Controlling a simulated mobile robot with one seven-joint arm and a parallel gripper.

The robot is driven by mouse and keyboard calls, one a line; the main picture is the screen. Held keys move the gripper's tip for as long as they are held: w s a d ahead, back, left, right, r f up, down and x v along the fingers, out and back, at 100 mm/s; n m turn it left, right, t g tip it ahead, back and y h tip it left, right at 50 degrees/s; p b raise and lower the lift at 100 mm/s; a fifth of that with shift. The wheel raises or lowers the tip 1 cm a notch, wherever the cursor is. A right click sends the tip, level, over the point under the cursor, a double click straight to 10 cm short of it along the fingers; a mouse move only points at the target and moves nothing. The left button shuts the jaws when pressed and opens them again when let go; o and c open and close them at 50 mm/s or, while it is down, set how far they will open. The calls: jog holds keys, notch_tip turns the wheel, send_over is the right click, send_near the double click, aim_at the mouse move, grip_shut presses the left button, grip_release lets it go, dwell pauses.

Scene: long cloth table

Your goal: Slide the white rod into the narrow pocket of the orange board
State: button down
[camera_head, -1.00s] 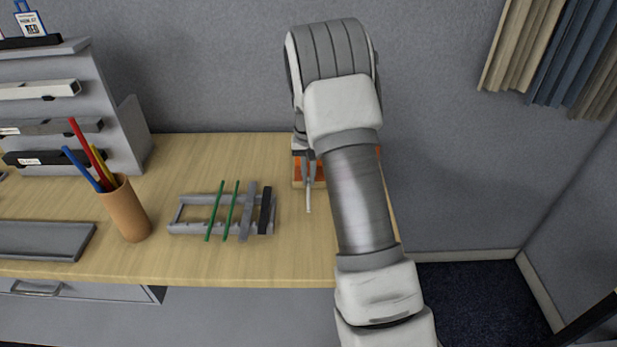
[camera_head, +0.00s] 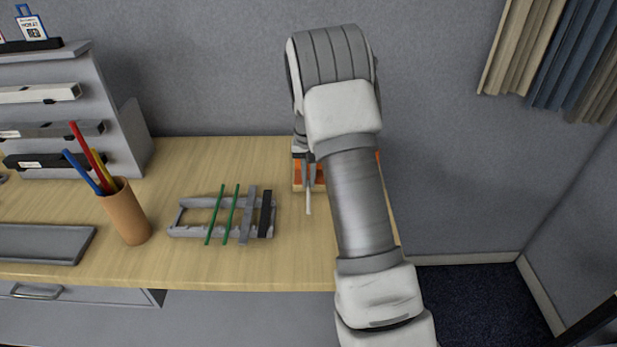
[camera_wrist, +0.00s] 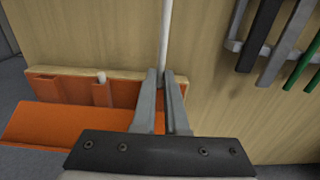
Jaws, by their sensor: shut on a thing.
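My gripper (camera_wrist: 163,76) is shut on a white rod (camera_wrist: 165,38), which sticks out beyond the fingertips in the wrist view. In the head view the rod (camera_head: 309,204) juts toward the table's front edge. The orange board (camera_wrist: 50,87), with a pale wooden edge and recessed pockets, lies left of my fingers in the wrist view. A short white piece (camera_wrist: 101,77) shows at one of its pockets. In the head view most of the board (camera_head: 298,174) is hidden behind my arm. The rod's end behind the fingers is hidden.
A grey rack (camera_head: 178,215) with green, grey and black rods lies on the wooden table (camera_head: 210,262), left of the board. A brown cup (camera_head: 125,212) of coloured sticks and a grey tray (camera_head: 40,243) are farther left. A wall stands behind.

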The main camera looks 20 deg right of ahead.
aim_at(309, 208)
jog(key=shift+s+a+b, duration=0.25)
jog(key=shift+s+a, duration=0.3)
jog(key=shift+s, duration=0.8)
jog(key=shift+s+a+b, duration=0.25)
jog(key=shift+s+a, duration=0.35)
jog(key=shift+s, duration=0.7)
jog(key=shift+s+a+b, duration=0.25)
jog(key=shift+s+a, duration=0.3)
jog(key=shift+s, duration=0.8)
jog(key=shift+w+d+p, duration=0.35)
jog(key=shift+w+d, duration=0.25)
jog(key=shift+w, duration=0.8)
jog(key=shift+w+d+p, duration=0.35)
jog(key=shift+w+d, duration=0.25)
jog(key=shift+w, duration=0.85)
jog(key=shift+w+d+p, duration=0.35)
jog(key=shift+w+d, duration=0.25)
jog(key=shift+w, duration=0.8)
jog(key=shift+w+d, duration=0.1)
jog(key=shift+w, duration=0.2)
jog(key=c, duration=0.9)
grip_release()
